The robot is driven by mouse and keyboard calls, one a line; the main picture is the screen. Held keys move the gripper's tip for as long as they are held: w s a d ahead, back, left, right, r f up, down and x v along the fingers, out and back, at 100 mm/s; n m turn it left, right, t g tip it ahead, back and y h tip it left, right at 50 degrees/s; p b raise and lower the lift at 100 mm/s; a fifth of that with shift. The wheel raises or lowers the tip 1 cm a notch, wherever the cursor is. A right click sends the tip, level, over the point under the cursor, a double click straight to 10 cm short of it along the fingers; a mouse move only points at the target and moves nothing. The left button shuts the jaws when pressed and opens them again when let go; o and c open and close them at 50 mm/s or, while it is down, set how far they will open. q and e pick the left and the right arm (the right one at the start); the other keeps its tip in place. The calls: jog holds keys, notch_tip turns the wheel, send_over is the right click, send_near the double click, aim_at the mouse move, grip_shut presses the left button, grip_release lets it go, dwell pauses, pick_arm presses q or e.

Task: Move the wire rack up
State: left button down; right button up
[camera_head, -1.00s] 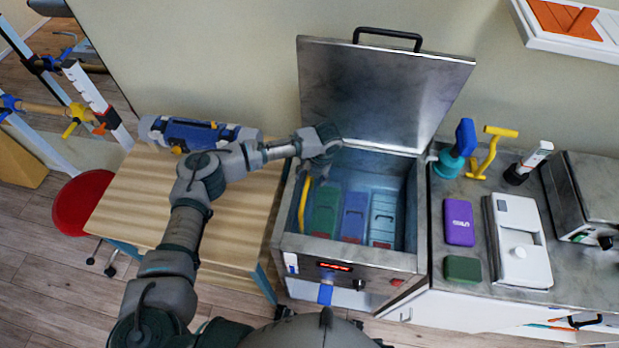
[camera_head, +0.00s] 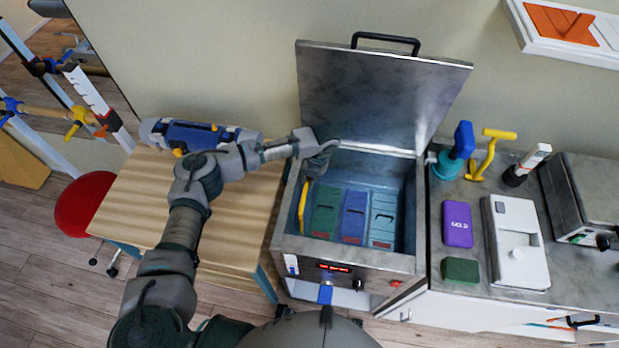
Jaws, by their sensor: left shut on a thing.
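The open steel tank (camera_head: 345,248) holds a green pack (camera_head: 323,213), a blue pack (camera_head: 354,216) and a teal pack (camera_head: 384,218) side by side. The wires of the rack are too fine or too hidden to make out. A yellow curved handle (camera_head: 303,203) stands along the tank's left inner wall. My right gripper is not in view.
The raised lid (camera_head: 382,95) stands close behind my left gripper. A wooden table (camera_head: 135,215) with a blue and grey device (camera_head: 195,134) lies left. The right counter (camera_head: 480,195) holds a purple box (camera_head: 458,224), a white device (camera_head: 517,245) and other items.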

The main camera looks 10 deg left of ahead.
pick_arm(q)
notch_tip(320, 180, up, 4)
jog(key=p, duration=0.2)
jog(key=shift+a+f+p, duration=0.1)
jog(key=shift+f+p, duration=0.05)
jog(key=shift+p, duration=0.2)
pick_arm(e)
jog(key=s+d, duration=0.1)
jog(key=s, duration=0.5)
pick_arm(q)
jog(key=a+p+v, duration=0.2)
jog(key=p+v, duration=0.8)
jog(key=shift+w+r, duration=0.15)
jog(key=shift+r, duration=0.2)
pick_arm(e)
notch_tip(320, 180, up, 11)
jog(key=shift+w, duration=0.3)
pick_arm(q)
jog(key=shift+w+r, duration=0.1)
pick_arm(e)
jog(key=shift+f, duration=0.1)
pick_arm(q)
jog(key=c, duration=1.4)
grip_release()
jog(key=shift+o, duration=1.3)
jog(key=shift+d, duration=0.1)
jog(key=shift+s, duration=0.25)
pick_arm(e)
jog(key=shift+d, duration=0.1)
